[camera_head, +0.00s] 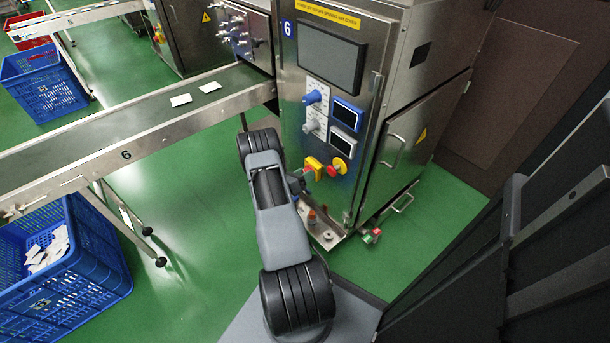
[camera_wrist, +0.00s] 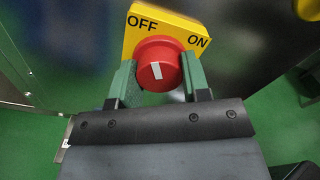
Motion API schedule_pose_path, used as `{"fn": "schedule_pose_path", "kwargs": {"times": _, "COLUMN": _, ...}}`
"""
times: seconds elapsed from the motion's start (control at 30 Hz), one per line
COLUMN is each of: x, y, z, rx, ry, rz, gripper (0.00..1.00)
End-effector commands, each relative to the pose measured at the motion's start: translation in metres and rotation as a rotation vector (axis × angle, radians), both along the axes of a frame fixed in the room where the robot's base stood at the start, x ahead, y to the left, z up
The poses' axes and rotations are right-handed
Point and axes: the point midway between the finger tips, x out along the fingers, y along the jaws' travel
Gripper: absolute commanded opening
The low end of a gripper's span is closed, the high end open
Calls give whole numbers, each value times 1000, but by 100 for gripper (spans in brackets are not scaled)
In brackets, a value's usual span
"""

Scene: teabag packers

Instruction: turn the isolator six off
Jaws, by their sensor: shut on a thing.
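The isolator on the machine marked 6 is a red knob (camera_wrist: 158,66) on a yellow plate (camera_wrist: 172,28) lettered OFF at upper left and ON at right. The knob's white mark stands nearly upright in the wrist view, leaning slightly left. My gripper (camera_wrist: 160,80) has its green-padded fingers on either side of the knob, shut on it. In the head view the isolator's yellow plate (camera_head: 315,164) is on the lower left of the cabinet front, with my arm reaching to it from below and the fingers hard to make out.
A red and yellow button (camera_head: 338,165) sits just right of the isolator. Blue and grey dials (camera_head: 312,97) and small displays are above. A conveyor (camera_head: 120,125) with teabags runs left; a blue crate (camera_head: 105,275) stands below it. Green floor is open between crate and arm.

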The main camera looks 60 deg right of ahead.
Motion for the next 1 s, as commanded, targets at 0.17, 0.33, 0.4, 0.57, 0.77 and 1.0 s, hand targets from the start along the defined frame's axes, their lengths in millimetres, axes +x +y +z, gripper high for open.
{"fn": "schedule_pose_path", "kwargs": {"times": 0.17, "x": 2, "y": 0, "z": 1, "rx": 37, "ry": 114, "rz": 4, "gripper": 20}}
{"fn": "schedule_pose_path", "kwargs": {"times": 0.33, "x": 2, "y": 0, "z": 1, "rx": 64, "ry": 197, "rz": 4, "gripper": 20}}
{"fn": "schedule_pose_path", "kwargs": {"times": 0.4, "x": 2, "y": 0, "z": 1, "rx": 73, "ry": 222, "rz": 4, "gripper": 20}}
{"fn": "schedule_pose_path", "kwargs": {"times": 0.57, "x": 2, "y": 0, "z": 1, "rx": 85, "ry": 262, "rz": 5, "gripper": 20}}
{"fn": "schedule_pose_path", "kwargs": {"times": 0.77, "x": 2, "y": 0, "z": 1, "rx": 92, "ry": 281, "rz": 5, "gripper": 20}}
{"fn": "schedule_pose_path", "kwargs": {"times": 1.0, "x": 2, "y": 0, "z": 1, "rx": 92, "ry": 284, "rz": 6, "gripper": 20}}
